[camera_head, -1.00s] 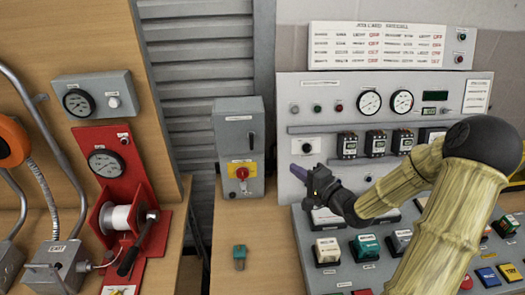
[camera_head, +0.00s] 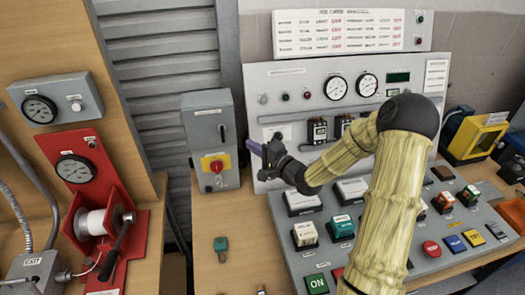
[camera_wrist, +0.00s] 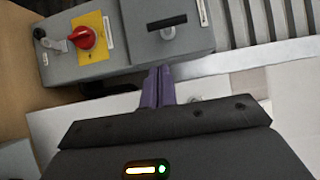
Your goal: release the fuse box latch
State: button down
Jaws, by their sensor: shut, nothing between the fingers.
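My gripper (camera_head: 254,147) has purple fingers, shut and empty, just right of the box in the head view. The fingers (camera_wrist: 158,84) appear below the box's edge in the wrist view.
A grey panel (camera_head: 300,75) with gauges and a sloped console (camera_head: 375,250) of buttons stand to the right. A red winch (camera_head: 100,215) is at the left. A small teal object (camera_head: 221,244) lies on the wooden bench, which is otherwise mostly clear below the box.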

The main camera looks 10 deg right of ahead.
jog(key=w+a+p, duration=0.1)
jog(key=w+a, duration=0.2)
jog(key=a, duration=0.2)
jog(key=shift+a+p, duration=0.25)
jog(key=shift+p, duration=0.1)
jog(key=shift+w+f, duration=0.1)
jog(key=shift+f, duration=0.05)
jog(key=shift+m+b, duration=0.3)
